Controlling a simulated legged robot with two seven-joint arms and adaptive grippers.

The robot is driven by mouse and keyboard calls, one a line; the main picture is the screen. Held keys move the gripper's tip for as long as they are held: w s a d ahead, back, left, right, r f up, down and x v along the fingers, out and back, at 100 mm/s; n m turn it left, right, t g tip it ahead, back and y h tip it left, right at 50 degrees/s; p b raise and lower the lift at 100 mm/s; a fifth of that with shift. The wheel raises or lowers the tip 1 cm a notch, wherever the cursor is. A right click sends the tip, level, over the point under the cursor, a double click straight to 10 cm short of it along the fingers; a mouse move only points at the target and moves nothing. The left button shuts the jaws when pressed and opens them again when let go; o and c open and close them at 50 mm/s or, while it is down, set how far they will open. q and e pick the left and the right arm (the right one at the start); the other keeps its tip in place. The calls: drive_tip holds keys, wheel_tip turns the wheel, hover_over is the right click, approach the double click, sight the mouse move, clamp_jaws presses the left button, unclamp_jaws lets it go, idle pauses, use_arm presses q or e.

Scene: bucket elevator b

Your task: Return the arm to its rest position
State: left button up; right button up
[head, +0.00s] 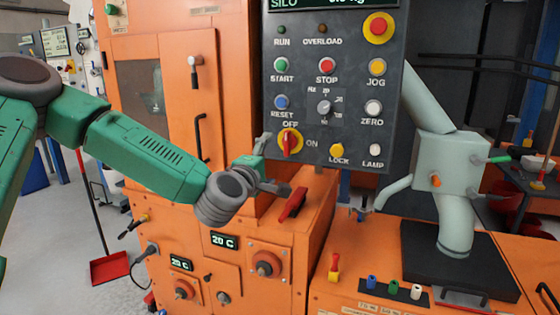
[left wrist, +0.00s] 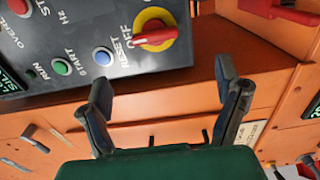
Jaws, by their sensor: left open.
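My left arm (head: 150,155) is green with grey joints and comes in from the left of the head view. My left gripper (head: 275,165) is in front of the lower left of the dark control panel (head: 345,120), close to the red and yellow OFF/ON switch (head: 289,143). In the left wrist view the two dark fingers (left wrist: 165,85) stand wide apart with nothing between them. The switch (left wrist: 154,36) shows beyond the fingers there and looks clear of them. My right gripper is in neither view.
Orange cabinets (head: 170,85) stand behind the arm. A red handle (head: 293,204) sticks up below the gripper. Knobs (head: 267,263) project from the lower cabinet front. A pale green machine (head: 448,160) stands at the right. Grey floor (head: 55,230) shows at the left.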

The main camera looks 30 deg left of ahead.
use_arm(q)
drive_tip(key=s+d+f+m+g+h, duration=0.2)
drive_tip(key=s+d+f+m, duration=0.2)
drive_tip(key=f, duration=0.5)
drive_tip(key=s+d+f+m+g+h, duration=0.25)
drive_tip(key=d+f+m, duration=0.2)
drive_tip(key=f, duration=0.35)
drive_tip(key=s+d+f+m+g+h, duration=0.1)
drive_tip(key=s+d+f+m+g, duration=0.3)
drive_tip(key=f, duration=0.5)
drive_tip(key=s+f+m+g, duration=0.2)
drive_tip(key=s+f, duration=0.3)
drive_tip(key=s, duration=0.4)
drive_tip(key=s+f+m+g, duration=0.3)
drive_tip(key=s+f+m, duration=0.1)
drive_tip(key=s, duration=0.5)
drive_tip(key=s+f+m+g+y, duration=0.1)
drive_tip(key=s+f+m+g, duration=0.2)
drive_tip(key=s+f, duration=0.3)
drive_tip(key=s, duration=0.3)
drive_tip(key=shift+d+f, duration=0.15)
drive_tip(key=shift+f, duration=0.2)
